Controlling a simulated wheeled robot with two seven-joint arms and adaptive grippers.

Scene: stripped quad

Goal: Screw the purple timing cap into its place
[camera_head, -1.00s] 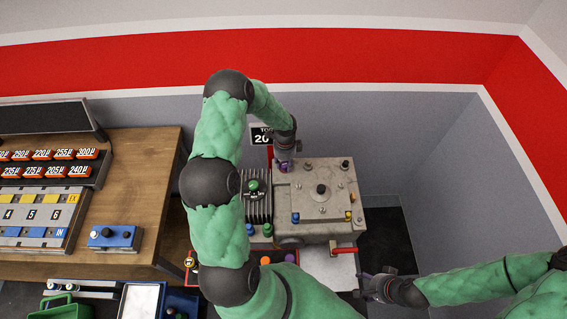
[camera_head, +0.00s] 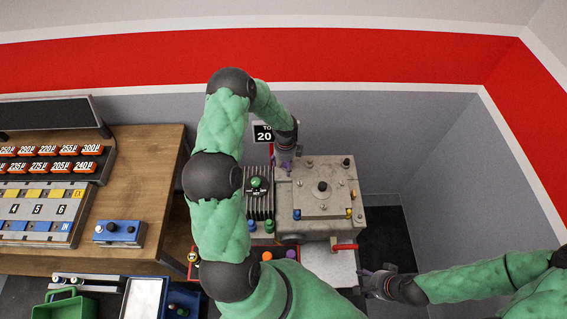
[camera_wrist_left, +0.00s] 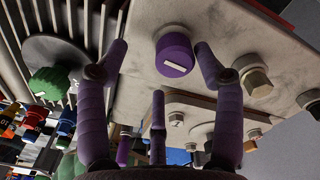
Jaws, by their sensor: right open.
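The purple timing cap (camera_wrist_left: 176,55), with a pale bar on its face, sits at the surface of the grey metal block (camera_head: 335,205). In the left wrist view it is between the spread purple fingers of my left gripper (camera_wrist_left: 158,60), with gaps visible beside it. How deeply it is seated cannot be told. In the head view my left gripper (camera_head: 286,166) is low over the block's back left corner, and its arm hides part of the scene. My right gripper (camera_head: 368,284) is open and empty, to the right of the block's front.
A finned part with a green knob (camera_head: 257,183) adjoins the block's left side. Bolts stand on the block, and a red handle (camera_head: 344,247) sticks out at its front. Orange (camera_head: 266,256) and purple (camera_head: 291,254) round pieces lie in front. A wooden bench (camera_head: 150,165) stands left.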

